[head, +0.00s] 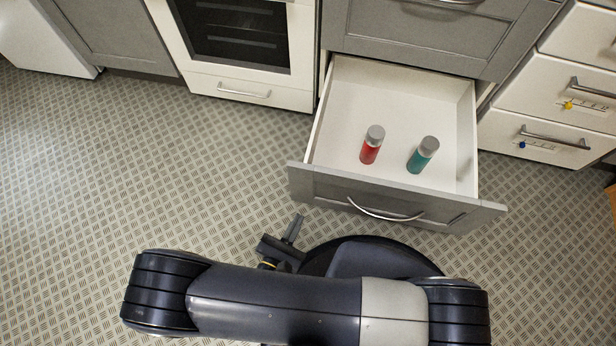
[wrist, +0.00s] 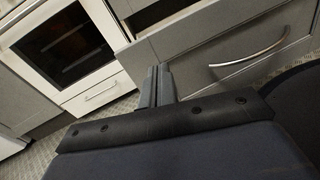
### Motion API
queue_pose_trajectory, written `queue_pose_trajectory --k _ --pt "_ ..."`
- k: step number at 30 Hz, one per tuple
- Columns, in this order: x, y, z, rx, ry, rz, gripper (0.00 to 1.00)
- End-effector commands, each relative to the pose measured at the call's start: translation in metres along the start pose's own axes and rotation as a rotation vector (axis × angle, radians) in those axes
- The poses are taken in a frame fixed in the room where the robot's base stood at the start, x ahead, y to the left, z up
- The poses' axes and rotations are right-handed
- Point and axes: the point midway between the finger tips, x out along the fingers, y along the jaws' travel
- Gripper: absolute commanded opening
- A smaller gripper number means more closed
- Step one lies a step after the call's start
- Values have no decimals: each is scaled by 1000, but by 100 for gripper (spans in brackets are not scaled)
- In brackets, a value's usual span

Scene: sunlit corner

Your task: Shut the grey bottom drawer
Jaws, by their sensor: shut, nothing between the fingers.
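The grey bottom drawer (head: 330,190) is pulled well out of the cabinet in the head view. Its curved metal handle (head: 385,212) is on the front, which also shows in the wrist view (wrist: 205,65). A red bottle (head: 371,146) and a teal bottle (head: 423,155), both with grey caps, stand inside it. My gripper (head: 295,226) is shut and empty, just in front of the drawer front, left of the handle. In the wrist view its fingers (wrist: 156,84) point toward the left part of the front. I cannot tell whether they touch it.
A white oven (head: 245,45) with its own lower drawer (head: 235,90) stands to the left. White drawers (head: 555,90) with metal handles stand to the right. A closed grey drawer (head: 430,35) is above. The patterned floor at left is clear.

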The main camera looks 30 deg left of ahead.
Motion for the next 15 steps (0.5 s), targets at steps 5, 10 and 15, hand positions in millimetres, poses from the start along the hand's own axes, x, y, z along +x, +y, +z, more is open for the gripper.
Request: queue_pose_trajectory --k 5,10,15 --pt "-24 11 -6 -107 -46 192 0" --pt "-25 14 -7 -127 -58 229 0" --pt "-8 18 -7 -125 -57 223 0"
